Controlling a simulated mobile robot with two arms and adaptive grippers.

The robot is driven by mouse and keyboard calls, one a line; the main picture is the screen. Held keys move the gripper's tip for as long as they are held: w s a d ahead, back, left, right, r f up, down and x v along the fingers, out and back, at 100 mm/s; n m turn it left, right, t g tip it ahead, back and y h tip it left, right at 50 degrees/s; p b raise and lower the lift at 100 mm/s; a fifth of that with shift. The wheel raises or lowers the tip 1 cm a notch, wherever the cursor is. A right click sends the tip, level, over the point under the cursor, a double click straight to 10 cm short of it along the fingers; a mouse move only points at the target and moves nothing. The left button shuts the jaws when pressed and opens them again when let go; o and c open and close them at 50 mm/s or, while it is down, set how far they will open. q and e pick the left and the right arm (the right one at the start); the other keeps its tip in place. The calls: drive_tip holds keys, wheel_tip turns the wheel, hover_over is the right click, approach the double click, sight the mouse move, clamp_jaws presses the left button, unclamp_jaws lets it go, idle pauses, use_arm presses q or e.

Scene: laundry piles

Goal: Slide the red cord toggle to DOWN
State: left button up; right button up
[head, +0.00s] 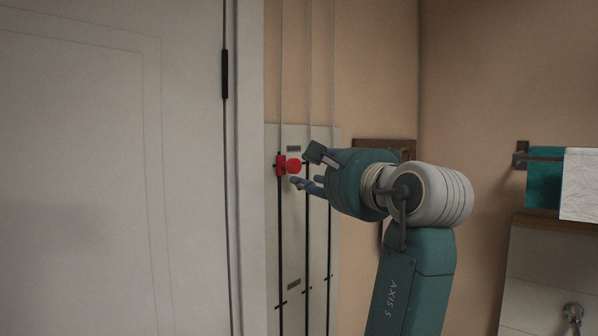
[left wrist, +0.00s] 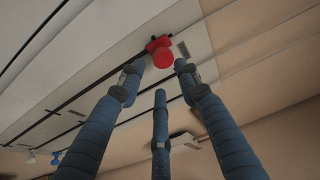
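The red cord toggle (head: 281,165) with its round knob (head: 294,165) sits near the top of the leftmost dark slot on the pale wall panel (head: 296,225). Small label plates sit above it and far below; their text is too small to read. My left gripper (head: 306,168) is just right of the knob, with fingers spread above and below it. In the left wrist view the red knob (left wrist: 163,57) shows beyond the tips of two upper blue fingers, with the third finger below. The left gripper (left wrist: 160,78) is open; contact cannot be told. My right gripper is not in view.
A white door (head: 110,170) and its frame (head: 248,170) stand close left of the panel. Other dark slots and cords run right of the red one. A towel rail with a teal towel (head: 544,178) and a white towel (head: 580,185) is at far right.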

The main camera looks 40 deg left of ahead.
use_arm(q)
drive_tip(key=v, duration=0.4)
drive_tip(key=shift+s+d, duration=0.1)
drive_tip(key=shift+d, duration=0.05)
